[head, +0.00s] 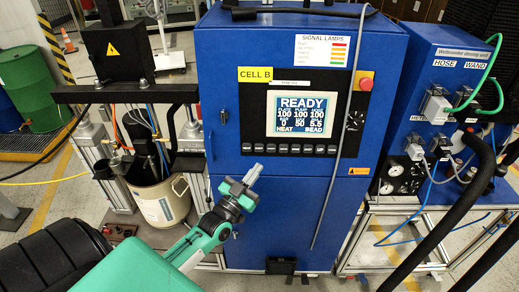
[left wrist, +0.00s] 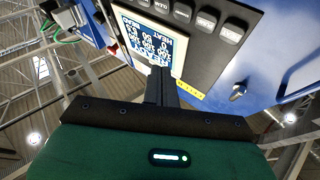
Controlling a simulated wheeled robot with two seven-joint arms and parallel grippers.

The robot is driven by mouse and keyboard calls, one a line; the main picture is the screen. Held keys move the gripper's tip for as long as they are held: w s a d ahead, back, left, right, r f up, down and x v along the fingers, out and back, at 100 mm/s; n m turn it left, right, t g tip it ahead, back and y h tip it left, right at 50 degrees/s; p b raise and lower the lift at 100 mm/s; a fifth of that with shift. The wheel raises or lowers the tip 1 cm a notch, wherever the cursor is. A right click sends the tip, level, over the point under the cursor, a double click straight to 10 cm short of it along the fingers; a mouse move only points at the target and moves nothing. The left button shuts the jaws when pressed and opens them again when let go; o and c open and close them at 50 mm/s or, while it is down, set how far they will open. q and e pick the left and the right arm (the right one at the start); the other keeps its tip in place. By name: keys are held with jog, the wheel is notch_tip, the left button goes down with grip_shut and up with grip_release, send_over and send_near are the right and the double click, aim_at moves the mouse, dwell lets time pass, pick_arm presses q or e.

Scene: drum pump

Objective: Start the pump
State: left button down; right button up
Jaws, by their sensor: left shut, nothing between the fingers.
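The blue control cabinet (head: 225,60) marked CELL B stands in front of me. Its lit screen (head: 301,115) reads READY, with number columns and the words HEAT and BEAD. A row of dark buttons (head: 297,149) runs below the screen. A red button (head: 365,84) sits on yellow at the panel's upper right. My left gripper (head: 255,172) is shut and empty, below and left of the button row. In the left wrist view my shut fingers (left wrist: 161,85) overlap the screen (left wrist: 146,40), which appears upside down; the buttons (left wrist: 206,20) lie beyond. My right gripper is not in view.
A pail (head: 160,202) stands under the pump frame at the left. A grey cable (head: 340,130) hangs down the cabinet front. A green drum (head: 32,88) is far left.

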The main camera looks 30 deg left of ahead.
aim_at(259, 148)
pick_arm(q)
jog(key=shift+w+a+f+b, duration=0.25)
jog(key=shift+w+a+b, duration=0.45)
jog(key=shift+w, duration=0.45)
jog(key=shift+w+a+f+b, duration=0.25)
jog(key=shift+w+a+b, duration=0.45)
jog(key=shift+w, duration=0.4)
jog(key=shift+w+a+f+b, duration=0.25)
jog(key=shift+w+a+b, duration=0.45)
jog(key=shift+w, duration=0.45)
jog(key=shift+a, duration=0.1)
jog(key=shift+w+a, duration=0.15)
jog(key=shift+w, duration=0.2)
